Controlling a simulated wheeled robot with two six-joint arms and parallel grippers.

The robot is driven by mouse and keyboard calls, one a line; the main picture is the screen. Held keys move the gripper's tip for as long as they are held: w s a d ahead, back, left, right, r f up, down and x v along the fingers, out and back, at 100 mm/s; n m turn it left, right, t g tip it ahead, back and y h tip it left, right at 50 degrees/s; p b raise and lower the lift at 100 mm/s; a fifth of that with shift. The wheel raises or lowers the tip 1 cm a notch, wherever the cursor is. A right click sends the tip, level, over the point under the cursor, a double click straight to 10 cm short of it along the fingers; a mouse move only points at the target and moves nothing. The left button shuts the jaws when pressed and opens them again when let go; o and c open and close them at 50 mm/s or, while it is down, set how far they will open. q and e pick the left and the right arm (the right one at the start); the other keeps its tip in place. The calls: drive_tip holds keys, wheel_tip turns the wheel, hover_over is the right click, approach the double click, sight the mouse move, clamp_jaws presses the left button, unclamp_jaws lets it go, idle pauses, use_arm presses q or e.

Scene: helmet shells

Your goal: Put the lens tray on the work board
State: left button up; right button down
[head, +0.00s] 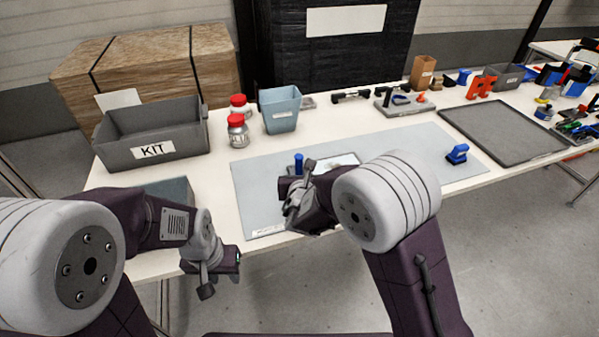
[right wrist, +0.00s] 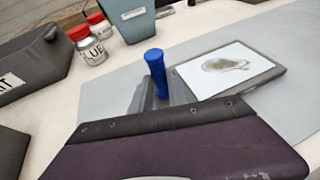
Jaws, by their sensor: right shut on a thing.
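The lens tray (right wrist: 232,70) is a flat dark-edged tray with a white face and a grey oval on it. It also shows in the head view (head: 345,159), partly hidden by my right arm. An upright blue post (right wrist: 155,72) stands at its left edge. My right gripper (head: 297,188) is shut around this post, over the pale grey work board (head: 262,208). The tray overlaps the board; whether it touches it I cannot tell. My left gripper (head: 212,268) is at the table's front edge, off the board; its finger gap is unclear.
A grey KIT bin (head: 152,135), two red-capped jars (head: 238,130) and a light blue bin (head: 280,112) stand behind the board. A blue clamp-like piece (head: 457,154) sits at the board's right end.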

drive_tip(key=c, duration=1.3)
unclamp_jaws()
drive_tip(key=shift+r, duration=0.1)
drive_tip(key=p+v, duration=0.1)
drive_tip(key=v, duration=1.1)
drive_tip(key=shift+a, duration=0.1)
